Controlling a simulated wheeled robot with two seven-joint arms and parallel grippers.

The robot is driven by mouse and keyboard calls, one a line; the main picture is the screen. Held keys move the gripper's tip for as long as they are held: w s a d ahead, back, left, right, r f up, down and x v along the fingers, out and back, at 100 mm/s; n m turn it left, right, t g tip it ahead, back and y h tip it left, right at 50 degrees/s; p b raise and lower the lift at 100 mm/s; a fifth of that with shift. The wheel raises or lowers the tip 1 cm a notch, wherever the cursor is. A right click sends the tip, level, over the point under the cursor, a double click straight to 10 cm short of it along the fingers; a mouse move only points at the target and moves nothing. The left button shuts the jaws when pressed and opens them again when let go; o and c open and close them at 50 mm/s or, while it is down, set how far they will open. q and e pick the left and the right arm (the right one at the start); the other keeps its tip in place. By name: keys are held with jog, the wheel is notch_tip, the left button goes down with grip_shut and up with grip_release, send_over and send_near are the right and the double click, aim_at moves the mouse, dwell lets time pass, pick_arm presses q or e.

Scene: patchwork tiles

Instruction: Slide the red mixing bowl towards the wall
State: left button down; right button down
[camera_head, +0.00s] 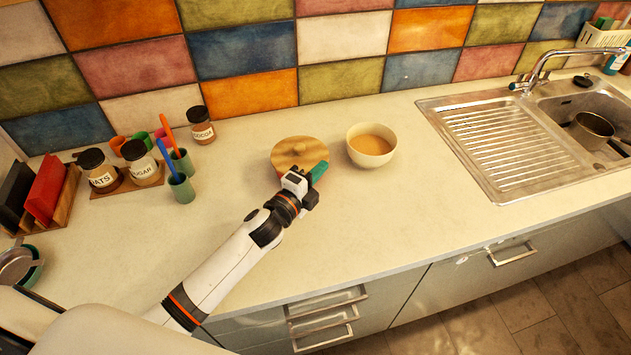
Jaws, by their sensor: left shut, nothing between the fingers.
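A round bowl with a reddish side (279,171) stands on the counter under a wooden lid (300,152) with a small knob. It is the only reddish bowl I see, and its front right side is hidden by my gripper. My left gripper (319,171) is shut with nothing in it, its green fingertips at the near right side of this bowl. I cannot tell whether they touch it. My right gripper is not in view. The wall of coloured tiles (250,92) rises behind the bowl.
A cream bowl (371,159) with brown contents stands close on the right. A cocoa jar (201,130) stands left near the wall, with oats (101,176) and sugar jars and coloured cups farther left. The sink drainer (505,145) is at right. Counter between bowl and wall looks clear.

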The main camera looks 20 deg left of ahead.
pick_arm(q)
notch_tip(320, 180, down, 6)
jog(key=shift+a+f, duration=0.1)
jog(key=shift+f, duration=0.05)
jog(key=shift+w+a+p, duration=0.15)
jog(key=shift+p, duration=0.2)
jog(key=shift+w+a, duration=0.15)
jog(key=shift+a, duration=0.1)
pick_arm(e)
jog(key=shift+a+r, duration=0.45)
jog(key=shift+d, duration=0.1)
